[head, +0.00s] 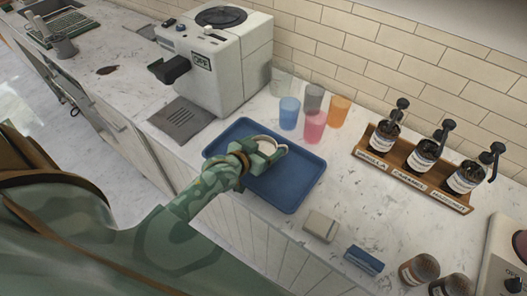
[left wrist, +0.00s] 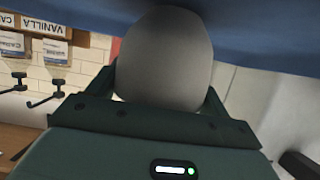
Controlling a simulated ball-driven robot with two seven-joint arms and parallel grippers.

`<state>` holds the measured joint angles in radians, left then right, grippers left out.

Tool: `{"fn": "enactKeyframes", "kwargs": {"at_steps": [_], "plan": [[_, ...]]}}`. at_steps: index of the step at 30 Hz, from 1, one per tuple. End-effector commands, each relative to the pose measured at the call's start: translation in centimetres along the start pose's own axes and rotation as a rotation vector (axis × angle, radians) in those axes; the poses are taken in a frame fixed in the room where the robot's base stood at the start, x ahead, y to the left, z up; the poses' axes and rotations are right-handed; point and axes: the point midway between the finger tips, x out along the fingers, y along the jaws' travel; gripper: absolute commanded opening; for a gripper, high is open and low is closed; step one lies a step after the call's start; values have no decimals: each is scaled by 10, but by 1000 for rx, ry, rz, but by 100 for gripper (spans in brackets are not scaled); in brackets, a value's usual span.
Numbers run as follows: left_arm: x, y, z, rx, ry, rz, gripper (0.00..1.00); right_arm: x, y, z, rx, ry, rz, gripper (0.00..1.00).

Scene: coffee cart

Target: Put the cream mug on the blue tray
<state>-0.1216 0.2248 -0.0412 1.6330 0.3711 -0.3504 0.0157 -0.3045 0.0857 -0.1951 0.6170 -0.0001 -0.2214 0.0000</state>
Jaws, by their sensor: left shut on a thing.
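The blue tray (head: 292,187) lies flat on the counter in the middle of the head view. The cream mug (head: 264,140) is over the tray's middle, mostly hidden behind my left gripper; only part of its pale rim shows. My left gripper (head: 270,154) is shut on the mug. In the left wrist view, the mug (left wrist: 165,60) is a grey, shaded rounded shape between the fingers, against the blue tray (left wrist: 250,30). I cannot tell whether the mug touches the tray. My right gripper is not in view.
A white coffee machine (head: 215,75) stands behind left of the tray. Coloured cups, including a pink one (head: 314,126), stand just behind it. A wooden syrup rack (head: 415,180) is to the right. A small beige block (head: 320,226) and a blue box (head: 363,260) lie in front right.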

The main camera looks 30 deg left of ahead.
Motion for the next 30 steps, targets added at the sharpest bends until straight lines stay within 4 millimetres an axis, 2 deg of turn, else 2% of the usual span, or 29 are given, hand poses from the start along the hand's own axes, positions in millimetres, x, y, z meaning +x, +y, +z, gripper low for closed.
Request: {"fn": "enactKeyframes", "kwargs": {"at_steps": [1, 4, 12, 13, 15, 24, 26, 30], "plan": [[3, 1, 8, -1, 1, 1, 41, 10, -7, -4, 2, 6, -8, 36], [2, 1, 6, -1, 2, 0, 41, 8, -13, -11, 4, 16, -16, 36], [2, 1, 7, -1, 2, 1, 41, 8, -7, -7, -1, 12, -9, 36], [2, 1, 8, 0, 0, 1, 82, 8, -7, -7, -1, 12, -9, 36], [2, 1, 7, 0, 0, 1, 100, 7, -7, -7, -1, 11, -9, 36], [-1, 1, 4, -1, 1, 1, 100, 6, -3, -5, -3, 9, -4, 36], [-8, 1, 4, 0, 0, 1, 100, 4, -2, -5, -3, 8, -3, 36], [-38, 1, 4, 0, -1, 2, 100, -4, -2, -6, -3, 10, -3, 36]]}}
